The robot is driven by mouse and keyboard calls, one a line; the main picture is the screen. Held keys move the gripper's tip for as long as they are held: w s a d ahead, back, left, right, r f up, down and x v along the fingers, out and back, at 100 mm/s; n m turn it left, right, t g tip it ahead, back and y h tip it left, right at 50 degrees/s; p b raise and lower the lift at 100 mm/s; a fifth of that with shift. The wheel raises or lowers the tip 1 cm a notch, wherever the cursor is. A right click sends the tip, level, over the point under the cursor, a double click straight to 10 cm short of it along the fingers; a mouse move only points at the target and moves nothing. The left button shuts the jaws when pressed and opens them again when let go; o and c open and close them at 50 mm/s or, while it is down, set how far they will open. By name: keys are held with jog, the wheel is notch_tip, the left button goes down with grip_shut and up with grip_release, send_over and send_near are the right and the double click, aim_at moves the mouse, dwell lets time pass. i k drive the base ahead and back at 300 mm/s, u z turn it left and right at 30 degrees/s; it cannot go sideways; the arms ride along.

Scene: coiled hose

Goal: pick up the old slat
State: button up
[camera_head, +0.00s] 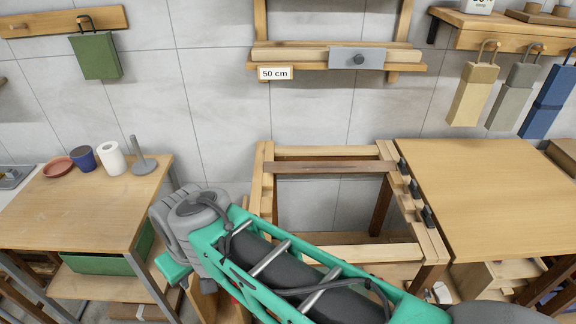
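A darker, greyish-brown slat (330,167), which looks like the old slat, lies across the open wooden frame (257,180) in the middle. It spans from the left rail to the right rail, just in front of a paler slat (322,151). Another pale slat (372,252) crosses the frame nearer to me. My teal and grey arm covers the frame's front left part. My gripper's fingers do not show, so I see no contact with the slat.
Black clamps (414,189) line the frame's right rail, beside a bare tabletop (490,190). A wall shelf marked 50 cm (275,73) holds pale slats behind. At left, a table (85,210) carries a cup, a roll and a dish.

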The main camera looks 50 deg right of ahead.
aim_at(324, 167)
jog(key=u, duration=1.4)
jog(key=k, duration=1.2)
jog(key=z, duration=0.8)
jog(key=i, duration=0.5)
jog(key=z, duration=0.05)
